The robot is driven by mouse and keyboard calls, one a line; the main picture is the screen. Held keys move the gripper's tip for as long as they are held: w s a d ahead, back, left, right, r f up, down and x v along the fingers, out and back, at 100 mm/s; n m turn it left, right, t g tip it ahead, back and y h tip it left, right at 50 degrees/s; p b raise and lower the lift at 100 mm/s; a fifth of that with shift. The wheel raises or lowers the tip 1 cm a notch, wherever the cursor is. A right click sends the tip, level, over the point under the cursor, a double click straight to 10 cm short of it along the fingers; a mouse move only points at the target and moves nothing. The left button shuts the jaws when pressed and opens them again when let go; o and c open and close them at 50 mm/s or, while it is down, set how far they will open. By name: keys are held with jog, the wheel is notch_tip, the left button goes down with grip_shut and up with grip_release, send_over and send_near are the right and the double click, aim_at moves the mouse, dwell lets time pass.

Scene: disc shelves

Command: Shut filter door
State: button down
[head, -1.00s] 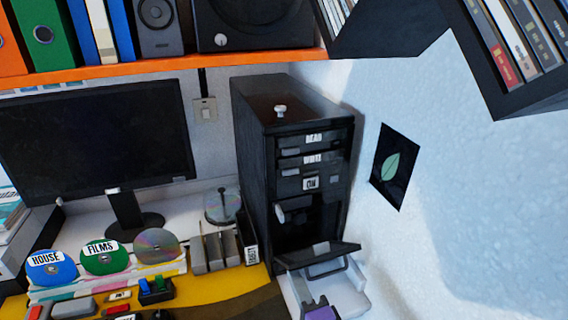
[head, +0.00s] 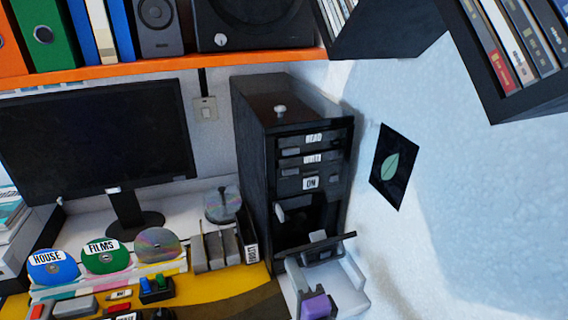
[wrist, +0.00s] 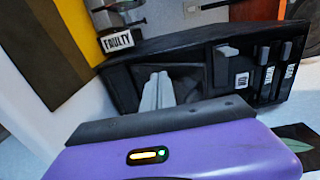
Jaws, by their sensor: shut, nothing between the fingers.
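The filter door is the dark flap (head: 338,243) at the foot of the black tower (head: 262,150). In the head view it is hinged low and tilted outward, partly open, with the dark recess (head: 312,218) showing above it. My gripper is low in front of the tower, at the door's near side; its purple hand (head: 318,306) shows below the flap. In the wrist view its pale fingers (wrist: 158,90) lie together, shut and empty, in front of the tower's dark opening. Whether the fingertips touch the door is hard to tell.
The wall with a leaf picture (head: 394,166) is close on the right. A disc spindle (head: 222,206), a case labelled FAULTY (wrist: 117,40) and a yellow desk mat (head: 225,288) lie left of the tower. An orange shelf (head: 160,72) runs above.

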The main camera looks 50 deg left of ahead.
jog(key=shift+a, duration=0.15)
jog(key=shift+w+a+r, duration=0.25)
jog(key=shift+w+a, duration=0.05)
jog(key=shift+a, duration=0.45)
dwell(0.4)
jog(key=shift+w+a, duration=0.3)
jog(key=shift+a, duration=0.3)
jog(key=shift+b, duration=0.3)
